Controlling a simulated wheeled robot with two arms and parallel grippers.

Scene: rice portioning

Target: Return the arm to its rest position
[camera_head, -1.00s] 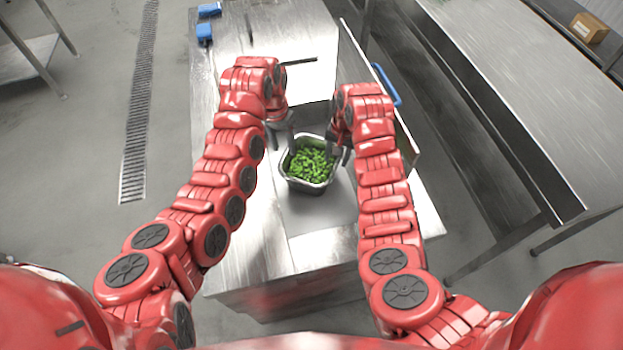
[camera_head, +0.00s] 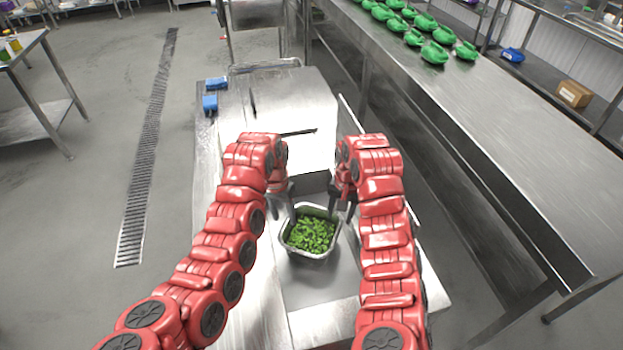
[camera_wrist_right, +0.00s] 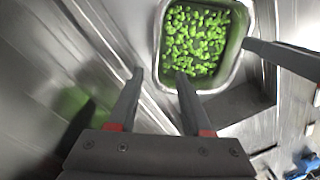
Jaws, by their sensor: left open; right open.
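A metal container (camera_head: 284,246) of chopped green food (camera_head: 311,234) stands on the steel table. It also shows in the right wrist view (camera_wrist_right: 243,62). My left gripper (camera_head: 284,207) is by its far left corner, partly hidden by its own wrist. My right gripper (camera_head: 342,203) is by its far right corner. I cannot tell whether either gripper touches the container. Both arms reach forward over the table.
Two blue objects (camera_head: 211,104) lie at the table's far left. A long steel counter (camera_head: 480,130) on the right carries several green bowls (camera_head: 434,53). A cardboard box (camera_head: 574,94) sits on a shelf.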

